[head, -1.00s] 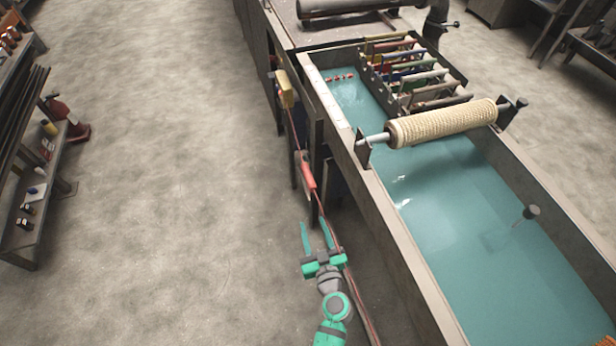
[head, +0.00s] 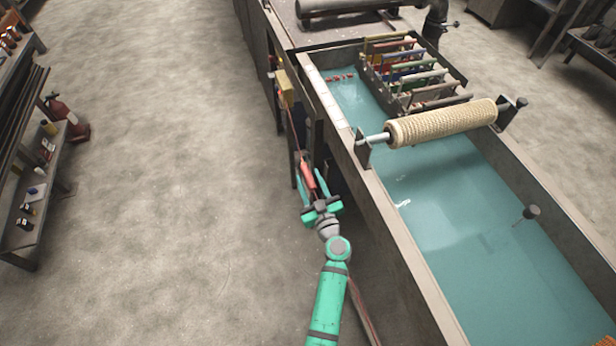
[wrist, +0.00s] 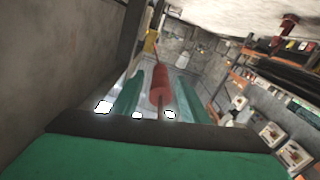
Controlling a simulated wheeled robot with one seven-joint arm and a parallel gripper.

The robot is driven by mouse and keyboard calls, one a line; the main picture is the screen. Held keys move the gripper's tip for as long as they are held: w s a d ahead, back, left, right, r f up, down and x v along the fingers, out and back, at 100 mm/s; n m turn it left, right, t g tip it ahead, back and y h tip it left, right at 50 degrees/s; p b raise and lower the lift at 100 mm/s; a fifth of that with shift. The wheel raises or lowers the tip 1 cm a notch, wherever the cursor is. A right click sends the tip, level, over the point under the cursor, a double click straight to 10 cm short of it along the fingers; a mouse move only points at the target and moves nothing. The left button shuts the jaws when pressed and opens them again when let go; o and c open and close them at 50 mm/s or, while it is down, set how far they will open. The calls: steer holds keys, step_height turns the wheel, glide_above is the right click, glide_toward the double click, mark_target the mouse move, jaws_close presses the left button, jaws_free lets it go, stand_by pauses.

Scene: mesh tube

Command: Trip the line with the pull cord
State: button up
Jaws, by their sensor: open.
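The red pull cord (head: 297,134) runs from a yellow box (head: 286,90) on the side of the tank frame down along its left side. A thicker red handle (head: 308,175) sits on the cord. My gripper (head: 309,182) is open, with one green finger on each side of the handle. In the wrist view the red handle (wrist: 160,84) shows between the two green fingers, with the cord leading on toward the yellow box (wrist: 151,41). I cannot tell whether either finger touches it.
The long tank (head: 390,216) of teal liquid stands right of my arm, with a rope-wound roller (head: 443,123) across it. A shelf (head: 38,200) and a red fire extinguisher (head: 70,120) stand at left. The floor between is clear.

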steer(key=shift+x, duration=0.8)
steer(key=shift+c, duration=0.2)
